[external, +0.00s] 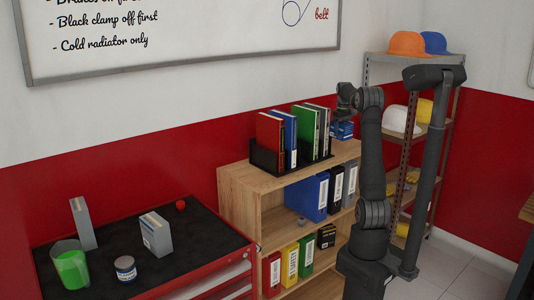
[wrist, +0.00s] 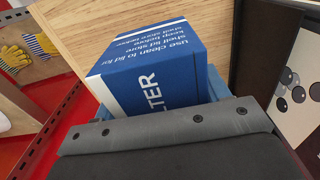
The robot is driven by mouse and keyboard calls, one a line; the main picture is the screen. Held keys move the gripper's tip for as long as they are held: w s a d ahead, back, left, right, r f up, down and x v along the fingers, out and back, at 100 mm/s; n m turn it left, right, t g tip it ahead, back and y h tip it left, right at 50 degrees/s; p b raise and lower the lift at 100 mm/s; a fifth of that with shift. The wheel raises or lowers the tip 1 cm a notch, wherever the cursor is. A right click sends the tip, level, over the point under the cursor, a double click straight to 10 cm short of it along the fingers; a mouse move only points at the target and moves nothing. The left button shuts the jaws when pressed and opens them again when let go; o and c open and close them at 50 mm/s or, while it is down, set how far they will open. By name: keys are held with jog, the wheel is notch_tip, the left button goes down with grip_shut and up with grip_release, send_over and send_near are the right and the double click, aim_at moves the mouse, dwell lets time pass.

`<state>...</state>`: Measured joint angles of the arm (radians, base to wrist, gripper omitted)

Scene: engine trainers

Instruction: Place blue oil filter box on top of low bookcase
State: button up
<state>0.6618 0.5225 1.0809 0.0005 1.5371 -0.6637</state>
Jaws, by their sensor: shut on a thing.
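The blue oil filter box (external: 342,130) is at the right end of the low bookcase's top (external: 235,172), right of the book rack. In the wrist view the blue box (wrist: 150,65), with white print and a white stripe, fills the middle, with pale wood behind it. My gripper (external: 343,114) is above the box in the external view and shut on it. In the wrist view the grey gripper part (wrist: 165,132) covers the box's near end. I cannot tell whether the box touches the bookcase top.
A black rack (external: 265,158) of upright books stands close left of the box. A metal shelf (external: 390,65) with helmets and gloves is at right. A red cart (external: 205,255) with a dark top stands at left.

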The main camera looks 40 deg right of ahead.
jog(key=shift+w+a+f, duration=0.2)
jog(key=shift+w+f, duration=0.15)
jog(key=shift+w, duration=0.15)
jog(key=shift+w+a+f, duration=0.2)
jog(key=shift+w+f, duration=0.15)
jog(key=shift+w, duration=0.1)
jog(key=shift+f, duration=1.9)
jog(key=shift+f, duration=0.15)
jog(key=o, duration=1.2)
notch_tip(320, 180, up, 12)
jog(key=shift+r, duration=0.15)
